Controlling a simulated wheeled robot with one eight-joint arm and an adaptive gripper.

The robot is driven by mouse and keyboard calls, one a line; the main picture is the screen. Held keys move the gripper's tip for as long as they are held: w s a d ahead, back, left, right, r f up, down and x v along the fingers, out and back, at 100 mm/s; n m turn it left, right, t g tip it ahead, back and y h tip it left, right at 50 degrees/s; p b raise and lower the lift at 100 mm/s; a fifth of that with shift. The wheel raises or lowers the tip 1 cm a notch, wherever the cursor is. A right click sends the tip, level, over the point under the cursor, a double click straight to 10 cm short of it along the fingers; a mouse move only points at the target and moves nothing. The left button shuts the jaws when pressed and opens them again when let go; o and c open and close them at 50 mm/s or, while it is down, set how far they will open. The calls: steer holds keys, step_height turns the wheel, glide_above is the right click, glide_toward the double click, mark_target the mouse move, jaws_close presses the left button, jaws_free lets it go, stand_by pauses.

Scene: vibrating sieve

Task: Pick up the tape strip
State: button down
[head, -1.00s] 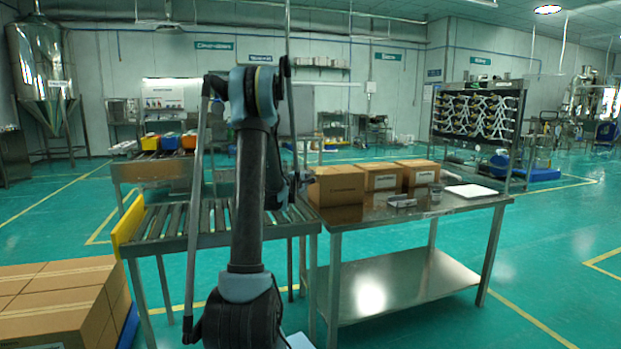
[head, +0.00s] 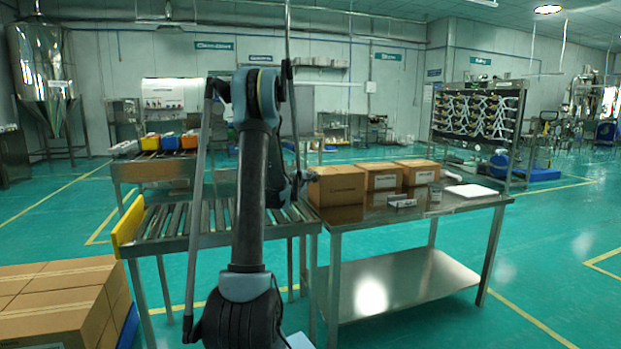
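I cannot make out a tape strip for certain. A small pale flat item (head: 402,202) lies on the steel table (head: 462,203), near its front edge and in front of the cartons; it is too small to identify. A small grey container (head: 435,194) stands just right of it. My arm rises in the middle of the picture, left of the table. The end of my arm is mostly hidden behind its own links, near the table's left end, and its fingers cannot be made out. It is well left of the small items.
Several brown cartons (head: 338,185) line the table's back left. A white sheet or board (head: 470,191) lies at its right end. A roller conveyor (head: 150,222) stands left of the table. Stacked cartons (head: 55,300) fill the lower left. The floor right of the table is clear.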

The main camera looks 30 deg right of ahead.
step_height(320, 180, up, 2)
steer(key=shift+r, duration=0.25)
steer(key=s+a+r, duration=0.5)
steer(key=s+a, duration=0.2)
steer(key=a, duration=0.5)
steer(key=shift+s, duration=0.15)
stand_by(0.4)
